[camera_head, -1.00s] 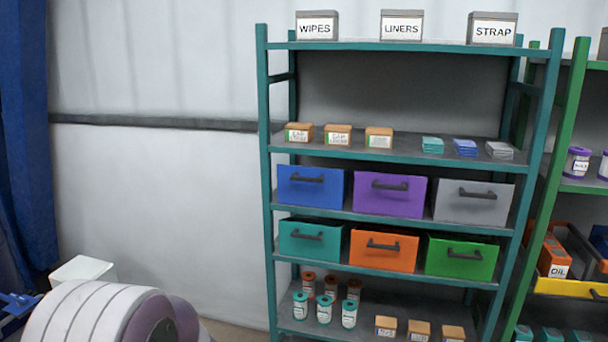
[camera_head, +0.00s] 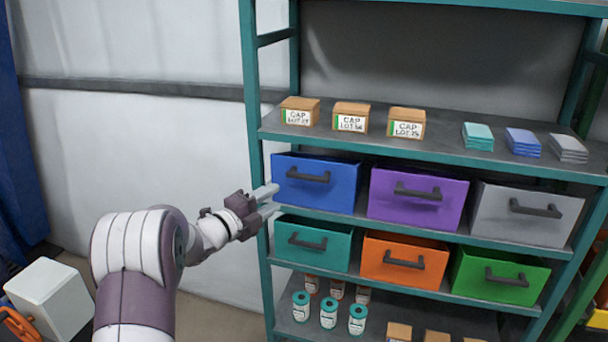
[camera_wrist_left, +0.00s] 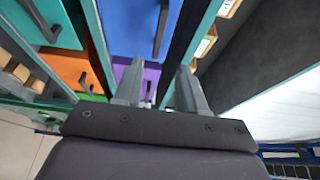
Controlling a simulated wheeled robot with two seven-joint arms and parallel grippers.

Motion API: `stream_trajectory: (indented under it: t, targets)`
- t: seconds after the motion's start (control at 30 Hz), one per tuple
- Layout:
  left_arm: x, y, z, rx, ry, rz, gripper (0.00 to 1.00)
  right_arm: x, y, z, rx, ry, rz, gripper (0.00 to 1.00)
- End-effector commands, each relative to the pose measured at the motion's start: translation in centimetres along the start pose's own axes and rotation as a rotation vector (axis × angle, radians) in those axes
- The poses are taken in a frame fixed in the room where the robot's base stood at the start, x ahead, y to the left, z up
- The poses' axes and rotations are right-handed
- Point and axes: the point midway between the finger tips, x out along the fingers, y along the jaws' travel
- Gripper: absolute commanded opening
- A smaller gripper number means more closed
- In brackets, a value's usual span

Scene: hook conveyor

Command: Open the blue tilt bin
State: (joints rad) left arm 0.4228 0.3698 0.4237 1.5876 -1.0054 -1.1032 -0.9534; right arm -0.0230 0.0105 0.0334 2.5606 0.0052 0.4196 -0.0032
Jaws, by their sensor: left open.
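The blue tilt bin (camera_head: 315,192) sits at the left end of the teal rack's bin row, with its dark bar handle (camera_head: 308,177) on the front face. Its front looks upright and shut. My left gripper (camera_head: 272,199) is open and empty, at the bin's left edge beside the rack post, left of and slightly below the handle. In the left wrist view the two fingers (camera_wrist_left: 160,75) stand apart; the blue bin (camera_wrist_left: 125,25) and its handle (camera_wrist_left: 162,32) show beyond the tips. Contact cannot be told. My right gripper is not in view.
A purple bin (camera_head: 405,209) and a grey bin (camera_head: 500,218) stand right of the blue one. Teal (camera_head: 330,258), orange (camera_head: 385,274) and green (camera_head: 475,270) bins sit below. The rack's left post (camera_head: 252,110) is close to my gripper. Boxes (camera_head: 350,110) sit on the shelf above.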

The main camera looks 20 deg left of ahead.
Motion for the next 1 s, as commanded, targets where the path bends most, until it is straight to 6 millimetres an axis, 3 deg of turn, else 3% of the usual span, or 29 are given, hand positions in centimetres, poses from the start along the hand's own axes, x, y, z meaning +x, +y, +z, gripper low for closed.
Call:
stream_trajectory:
  t: [0.3, 0.5, 0.67, 0.93, 1.0]
  targets:
    - [7.4, -0.5, -0.1, -0.003, 0.001, 0.003, 0.4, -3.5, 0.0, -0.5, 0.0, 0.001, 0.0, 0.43]
    - [11.0, -0.2, 0.1, -0.003, -0.003, 0.003, 0.4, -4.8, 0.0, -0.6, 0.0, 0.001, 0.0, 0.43]
    - [12.2, 0.0, 0.1, -0.002, -0.003, 0.003, 0.4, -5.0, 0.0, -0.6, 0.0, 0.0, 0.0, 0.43]
    - [12.3, 0.1, 0.1, -0.004, -0.004, 0.003, 0.4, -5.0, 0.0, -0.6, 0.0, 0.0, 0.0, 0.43]
    - [12.3, 0.1, 0.1, -0.004, -0.004, 0.003, 0.18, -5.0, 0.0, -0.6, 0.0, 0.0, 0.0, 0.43]
